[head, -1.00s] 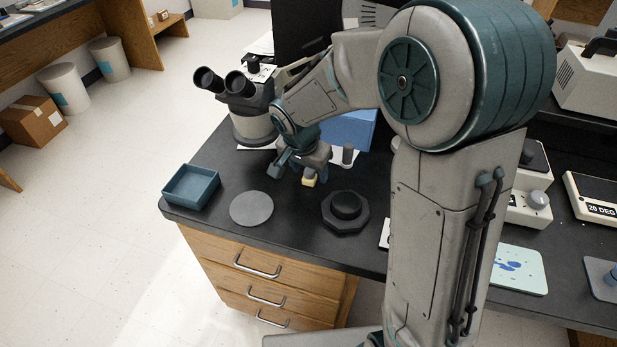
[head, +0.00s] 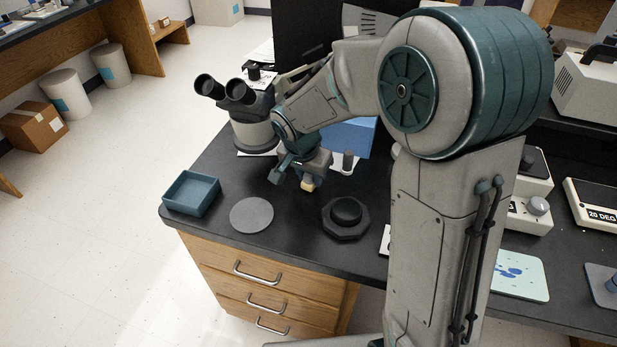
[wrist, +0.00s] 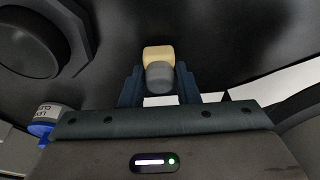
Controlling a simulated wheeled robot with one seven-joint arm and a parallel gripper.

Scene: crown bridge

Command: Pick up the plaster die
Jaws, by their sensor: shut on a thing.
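The plaster die (wrist: 158,54) is a small cream block with a grey rounded end, seen between my fingers in the wrist view. In the head view its cream part (head: 307,185) shows just below my gripper. My gripper (wrist: 158,80) is shut on the die, with blue fingers at both sides of it. In the head view my gripper (head: 305,177) is low over the black bench, in front of the microscope. I cannot tell whether the die touches the bench.
A blue tray (head: 191,193) and a grey round disc (head: 251,214) lie to the left. A dark octagonal base with a round knob (head: 346,212) stands to the right. The microscope (head: 250,120) and a blue box (head: 352,136) are close behind. Bench is clear in front.

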